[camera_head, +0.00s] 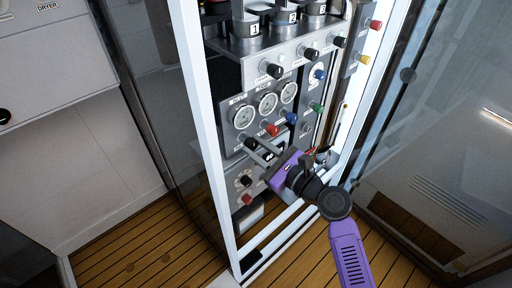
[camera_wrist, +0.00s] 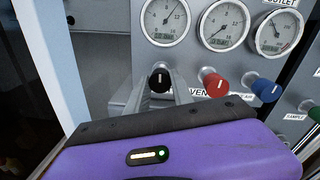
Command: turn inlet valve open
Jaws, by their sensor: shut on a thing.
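A black knob (camera_wrist: 160,80) with a white mark sits below the leftmost gauge on the grey gauge panel (camera_wrist: 130,57). Its label is hidden by my gripper, so I cannot read whether it is the inlet valve. In the wrist view its white mark stands about upright. My gripper (camera_wrist: 161,90) is shut on this black knob, with one finger on each side. In the head view, my purple gripper (camera_head: 257,150) reaches in from the lower right, and the black knob (camera_head: 251,143) shows at its fingertips.
A red knob (camera_wrist: 213,82) near a partly hidden "VEN" label and a blue knob (camera_wrist: 266,90) sit close to the right. Three gauges are above. A white frame post (camera_head: 212,150) stands left of the panel. An open glass door (camera_head: 430,150) is at right.

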